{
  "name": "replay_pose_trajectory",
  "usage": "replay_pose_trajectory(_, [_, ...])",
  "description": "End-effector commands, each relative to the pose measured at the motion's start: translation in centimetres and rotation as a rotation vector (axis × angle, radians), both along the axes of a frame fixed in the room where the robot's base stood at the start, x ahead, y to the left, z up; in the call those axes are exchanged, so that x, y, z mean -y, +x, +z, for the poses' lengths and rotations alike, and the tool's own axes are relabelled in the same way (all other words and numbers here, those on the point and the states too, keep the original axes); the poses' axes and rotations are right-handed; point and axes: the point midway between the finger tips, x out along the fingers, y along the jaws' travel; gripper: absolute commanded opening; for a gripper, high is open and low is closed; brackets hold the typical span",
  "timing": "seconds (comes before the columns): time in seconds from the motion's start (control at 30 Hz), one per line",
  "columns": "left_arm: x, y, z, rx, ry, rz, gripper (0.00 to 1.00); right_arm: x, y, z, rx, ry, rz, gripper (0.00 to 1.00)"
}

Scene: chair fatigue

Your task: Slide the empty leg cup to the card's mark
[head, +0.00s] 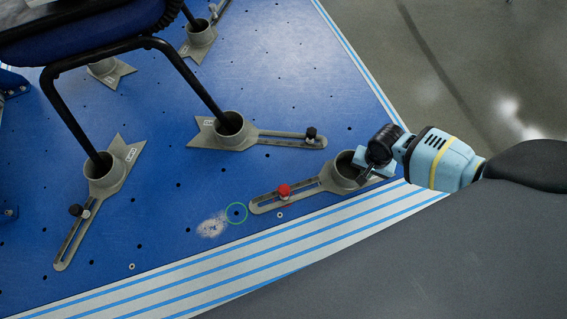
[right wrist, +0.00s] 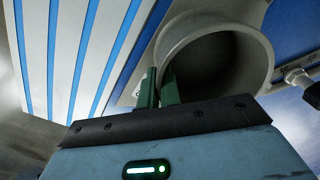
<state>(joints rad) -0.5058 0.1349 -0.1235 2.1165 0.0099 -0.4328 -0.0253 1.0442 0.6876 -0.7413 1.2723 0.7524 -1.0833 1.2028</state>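The empty leg cup (head: 339,184) is a grey open cup on a slotted foot, near the striped right edge of the blue plate. A red knob (head: 284,191) sits in its slot. My right gripper (head: 372,163) is at the cup's right side. In the right wrist view the green fingers (right wrist: 160,88) stand close together on the wall of the cup (right wrist: 223,32), one inside and one outside, and appear shut on it. A green ring (head: 228,221) surrounds a hole left of the slotted foot's tip. No card is readable. My left gripper is out of view.
A chair with black legs (head: 190,77) stands in other grey cups, including one behind (head: 212,141) and one at left (head: 116,169). A pale scuff (head: 211,227) lies beside the ring. The plate between the foot's tip and the ring looks clear.

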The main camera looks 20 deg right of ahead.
Motion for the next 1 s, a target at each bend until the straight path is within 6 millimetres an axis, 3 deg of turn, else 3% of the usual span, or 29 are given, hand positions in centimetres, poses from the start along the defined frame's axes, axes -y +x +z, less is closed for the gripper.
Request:
replay_pose_trajectory(0.5, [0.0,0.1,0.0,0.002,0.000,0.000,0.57,2.4,-0.2,0.0,-0.002,-0.004,-0.003,0.00])
replay_pose_trajectory(0.87, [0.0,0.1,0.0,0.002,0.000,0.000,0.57,2.7,-0.2,0.0,-0.001,-0.003,-0.002,0.00])
replay_pose_trajectory(1.0, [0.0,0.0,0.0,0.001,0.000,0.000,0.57,2.7,-0.2,0.0,0.000,-0.003,-0.002,0.20])
